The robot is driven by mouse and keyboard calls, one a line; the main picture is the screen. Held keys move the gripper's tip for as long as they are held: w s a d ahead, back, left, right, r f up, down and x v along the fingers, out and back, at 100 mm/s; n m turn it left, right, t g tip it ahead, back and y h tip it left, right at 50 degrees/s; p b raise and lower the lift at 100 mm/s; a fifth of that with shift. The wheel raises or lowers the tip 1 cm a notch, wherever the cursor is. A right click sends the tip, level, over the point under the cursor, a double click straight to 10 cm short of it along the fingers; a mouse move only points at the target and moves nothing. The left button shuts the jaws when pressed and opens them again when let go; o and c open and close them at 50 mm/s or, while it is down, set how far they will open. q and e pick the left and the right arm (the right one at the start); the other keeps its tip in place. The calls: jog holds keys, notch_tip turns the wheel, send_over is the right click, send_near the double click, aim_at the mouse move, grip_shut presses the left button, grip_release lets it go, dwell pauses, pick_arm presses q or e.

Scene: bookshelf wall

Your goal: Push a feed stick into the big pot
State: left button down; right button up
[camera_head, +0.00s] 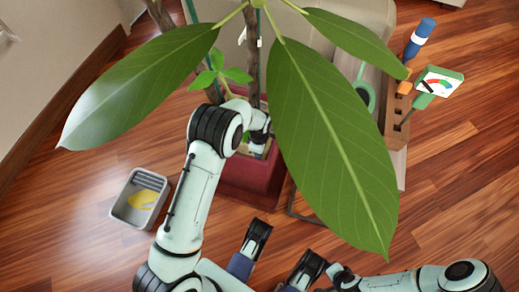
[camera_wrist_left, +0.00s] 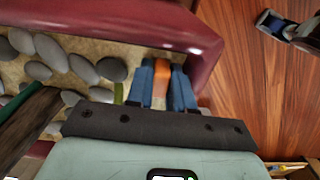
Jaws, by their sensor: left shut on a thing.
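The big pot (camera_head: 250,182) is dark red, holds a large-leaved plant, and stands in the middle of the head view. Its rim also shows in the left wrist view (camera_wrist_left: 205,35), with soil and grey pebbles inside. My left gripper (camera_wrist_left: 163,72) is shut on an orange feed stick (camera_wrist_left: 163,64) between its blue fingers, just inside the rim. Whether the stick's end is in the soil is hidden. In the head view a leaf and the wrist hide most of this gripper. My right gripper (camera_head: 272,262) is open and empty low in the head view, apart from the pot.
A grey tub (camera_head: 143,200) with something yellow stands left on the wooden floor. Floor at far right is clear.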

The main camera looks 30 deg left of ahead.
pick_arm(q)
jog(key=shift+f, duration=0.25)
jog(key=c, duration=0.9)
grip_release()
jog(key=shift+c, duration=1)
jog(key=shift+o, duration=0.5)
jog(key=shift+s, duration=0.1)
jog(key=shift+d, duration=0.1)
jog(key=shift+s, duration=0.1)
jog(key=shift+c, duration=0.3)
